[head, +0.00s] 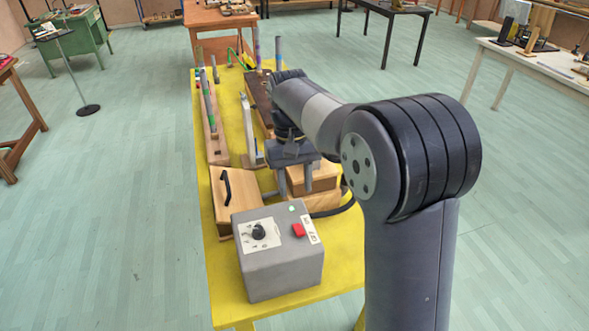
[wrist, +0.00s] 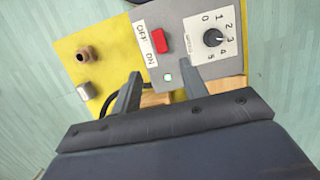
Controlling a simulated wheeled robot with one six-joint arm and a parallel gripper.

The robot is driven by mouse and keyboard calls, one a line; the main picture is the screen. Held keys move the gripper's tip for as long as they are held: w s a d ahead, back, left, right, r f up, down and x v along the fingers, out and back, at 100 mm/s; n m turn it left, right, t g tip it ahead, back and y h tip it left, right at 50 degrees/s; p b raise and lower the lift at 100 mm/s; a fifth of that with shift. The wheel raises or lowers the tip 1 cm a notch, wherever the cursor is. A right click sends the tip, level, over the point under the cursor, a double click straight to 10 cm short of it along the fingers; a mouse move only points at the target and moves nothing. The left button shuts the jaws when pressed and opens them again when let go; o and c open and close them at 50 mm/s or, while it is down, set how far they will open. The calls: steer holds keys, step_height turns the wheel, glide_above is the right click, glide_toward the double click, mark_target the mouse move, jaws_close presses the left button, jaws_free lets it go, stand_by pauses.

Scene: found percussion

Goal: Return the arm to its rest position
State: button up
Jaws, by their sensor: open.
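My arm reaches over the yellow table (head: 225,300) from the right in the head view. My gripper (head: 295,185) is above the table, just behind the grey control box (head: 280,282). In the wrist view my gripper (wrist: 160,85) is open, with its two fingers apart and nothing between them. The control box (wrist: 180,20) lies beyond the fingertips there. It has a red switch (wrist: 159,41) marked OFF and ON, a lit green light (wrist: 168,77) and a black dial (wrist: 213,38) with a numbered scale. The dial's exact setting is hard to tell.
A wooden box with a black handle (head: 236,190) stands left of my gripper, and wooden blocks (head: 312,178) stand under it. Long wooden pieces with upright rods (head: 208,110) fill the table's far part. A brown knob-like piece (wrist: 83,55) and a metal piece (wrist: 85,91) lie near the box.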

mark_target(299, 229)
steer(key=x, duration=1.1)
steer(key=shift+f+b, duration=0.2)
steer(key=shift+b, duration=0.15)
steer(key=shift+r+t+b, duration=0.2)
steer(key=shift+t+b, duration=0.2)
steer(key=shift+b, duration=0.05)
steer(key=shift+r+g+p, duration=0.25)
steer(key=shift+g+p, duration=0.05)
steer(key=shift+p, duration=0.65)
